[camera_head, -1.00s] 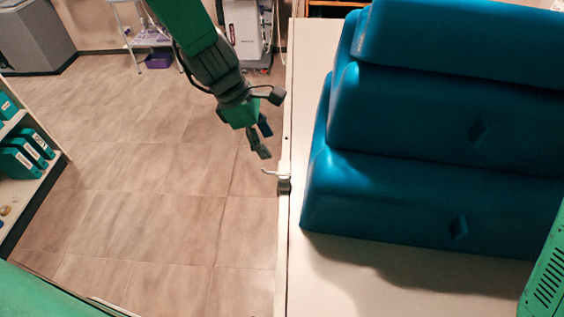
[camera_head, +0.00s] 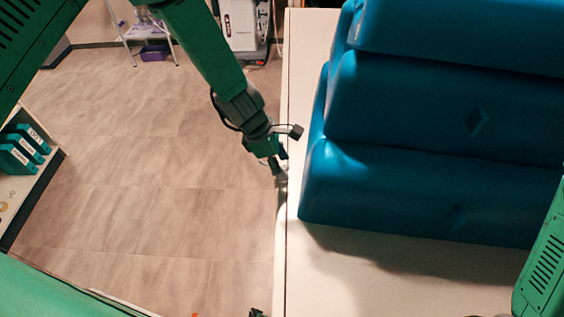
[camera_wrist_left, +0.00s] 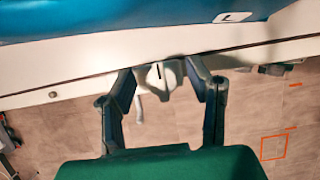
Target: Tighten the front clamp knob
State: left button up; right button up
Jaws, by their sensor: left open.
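The white clamp knob (camera_wrist_left: 155,75) with a dark line on its face sits at the table's side edge in the left wrist view. A pale lever (camera_wrist_left: 138,108) hangs beside it. My left gripper (camera_wrist_left: 172,80) is open, with one finger on each side of the knob; I cannot tell whether either finger touches it. In the head view, my left gripper (camera_head: 278,170) is at the table's left edge and mostly hides the clamp. My right gripper is not seen.
The white table (camera_head: 340,270) carries stacked blue cushions (camera_head: 440,110) close to the gripper. A second fitting (camera_wrist_left: 275,69) shows further along the edge in the wrist view. The tiled floor (camera_head: 150,200) left of the table is open. A shelf with teal binders (camera_head: 22,150) stands at far left.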

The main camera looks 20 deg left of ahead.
pick_arm(q)
jog(key=shift+a, duration=0.15)
grip_shut()
